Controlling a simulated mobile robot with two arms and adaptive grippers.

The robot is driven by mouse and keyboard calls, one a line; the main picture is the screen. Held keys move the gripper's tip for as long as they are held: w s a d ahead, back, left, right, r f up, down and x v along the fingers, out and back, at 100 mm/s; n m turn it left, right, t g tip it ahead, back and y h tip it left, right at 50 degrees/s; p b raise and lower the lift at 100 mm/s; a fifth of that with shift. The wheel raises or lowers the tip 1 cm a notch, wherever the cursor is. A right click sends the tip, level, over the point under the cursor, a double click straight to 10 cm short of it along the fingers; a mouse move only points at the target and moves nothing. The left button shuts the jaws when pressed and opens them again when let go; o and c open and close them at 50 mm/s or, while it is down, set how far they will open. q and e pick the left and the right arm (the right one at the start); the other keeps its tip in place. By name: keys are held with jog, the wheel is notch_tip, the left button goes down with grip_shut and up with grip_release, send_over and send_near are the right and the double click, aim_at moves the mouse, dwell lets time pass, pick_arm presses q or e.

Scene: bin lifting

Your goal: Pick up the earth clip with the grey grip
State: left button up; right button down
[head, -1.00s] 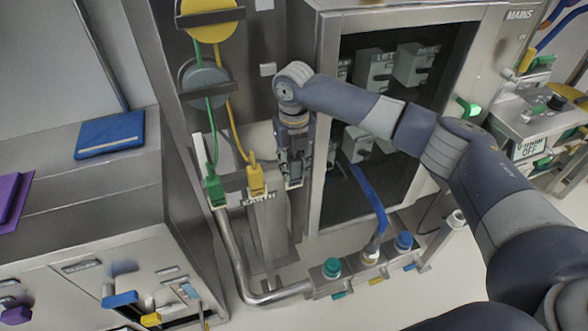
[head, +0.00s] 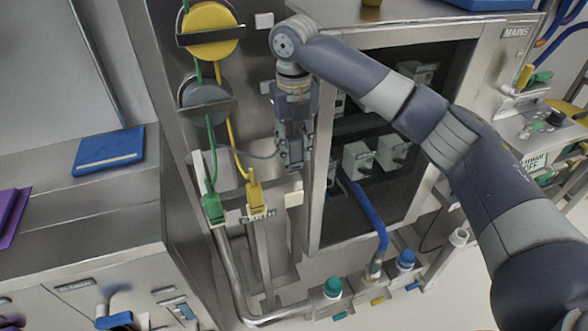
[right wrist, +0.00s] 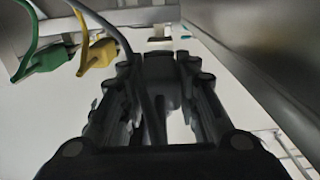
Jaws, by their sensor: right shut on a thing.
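My right gripper (head: 294,162) points down above the right end of the earth bar (head: 258,216) and is shut on the grey-grip earth clip. The clip is mostly hidden between the fingers; its dark grey grip (right wrist: 160,68) shows between them in the right wrist view. A grey cable (head: 262,155) runs from the grey reel side to the gripper. The green-grip clip (head: 213,208) and the yellow-grip clip (head: 255,194) sit on the bar to the left. My left gripper is not in view.
A yellow reel (head: 210,30) and a grey reel (head: 205,100) hang on the panel above. A dark-windowed cabinet (head: 312,200) stands close to the right. A pipe with blue and teal knobs (head: 332,287) is below. A blue folder (head: 110,148) lies on the left counter.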

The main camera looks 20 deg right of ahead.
notch_tip(320, 180, up, 16)
jog(key=p, duration=0.1)
jog(key=shift+p, duration=0.4)
